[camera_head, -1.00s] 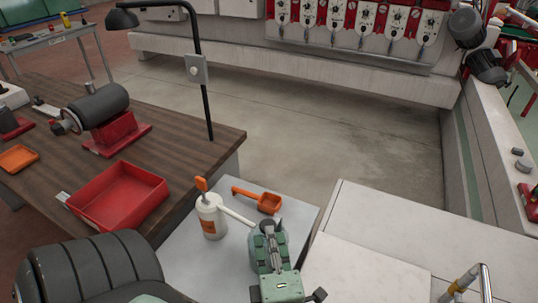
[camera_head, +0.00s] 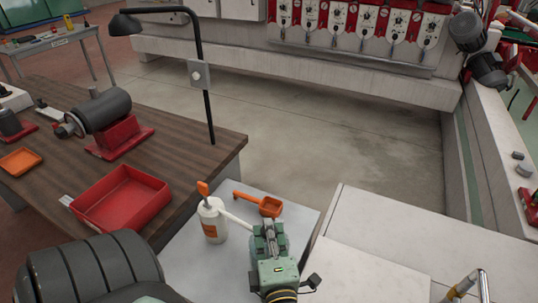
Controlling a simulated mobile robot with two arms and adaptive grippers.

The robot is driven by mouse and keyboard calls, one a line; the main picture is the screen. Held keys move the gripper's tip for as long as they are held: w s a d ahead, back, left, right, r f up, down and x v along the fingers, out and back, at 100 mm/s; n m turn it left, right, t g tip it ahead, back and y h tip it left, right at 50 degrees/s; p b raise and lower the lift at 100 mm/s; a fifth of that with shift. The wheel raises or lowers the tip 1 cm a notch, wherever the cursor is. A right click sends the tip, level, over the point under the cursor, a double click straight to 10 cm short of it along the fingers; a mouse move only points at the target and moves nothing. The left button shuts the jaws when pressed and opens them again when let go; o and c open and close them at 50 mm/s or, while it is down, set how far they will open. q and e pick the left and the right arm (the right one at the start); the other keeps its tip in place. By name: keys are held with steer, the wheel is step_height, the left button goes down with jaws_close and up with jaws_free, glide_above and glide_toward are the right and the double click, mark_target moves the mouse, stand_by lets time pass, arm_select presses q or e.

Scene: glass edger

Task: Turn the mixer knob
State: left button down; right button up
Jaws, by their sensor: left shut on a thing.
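My left gripper (camera_head: 268,232) is over the light grey top (camera_head: 185,265) at the bottom middle. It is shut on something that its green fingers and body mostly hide. I cannot make out a mixer knob clearly. A white bottle (camera_head: 212,222) with an orange upright top (camera_head: 203,189) and an orange label stands just left of the gripper. A white rod or spout (camera_head: 235,218) runs from the bottle towards the gripper's fingertips; I cannot tell whether they touch. My right gripper is not in view.
An orange scoop (camera_head: 260,204) lies just beyond the gripper. A wooden bench at the left (camera_head: 200,160) holds a red tray (camera_head: 122,198), a motor (camera_head: 101,109) and a black lamp (camera_head: 204,90). A pale machine surface (camera_head: 400,240) lies at the right. The floor beyond (camera_head: 310,125) is clear.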

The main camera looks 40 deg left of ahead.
arm_select(q)
steer(key=shift+r+t+h, duration=0.15)
steer(key=shift+t+h, duration=0.15)
steer(key=shift+t, duration=0.1)
